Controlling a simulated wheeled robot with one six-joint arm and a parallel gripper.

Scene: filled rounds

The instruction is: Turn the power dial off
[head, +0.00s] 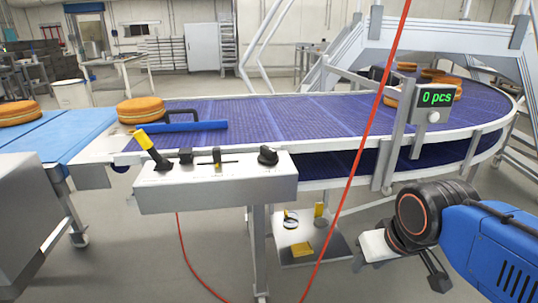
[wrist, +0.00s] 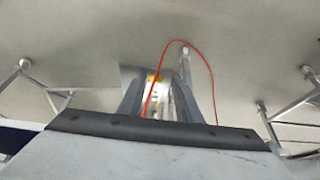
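The black round dial (head: 268,156), which I take to be the power dial, sits at the right end of the top of a white control box (head: 215,186) on the front of the conveyor. Its markings are too small to read. My gripper (head: 400,268) is low at the right, below and well to the right of the dial, apart from the box. In the wrist view my gripper (wrist: 166,92) shows two fingers with a gap between them and nothing held. The dial is not visible in the wrist view.
A red cable (head: 356,150) hangs between the box and my arm. A conveyor post (head: 396,130) holds a display (head: 436,98) reading "0 pcs". Filled rounds (head: 141,110) lie on the belts.

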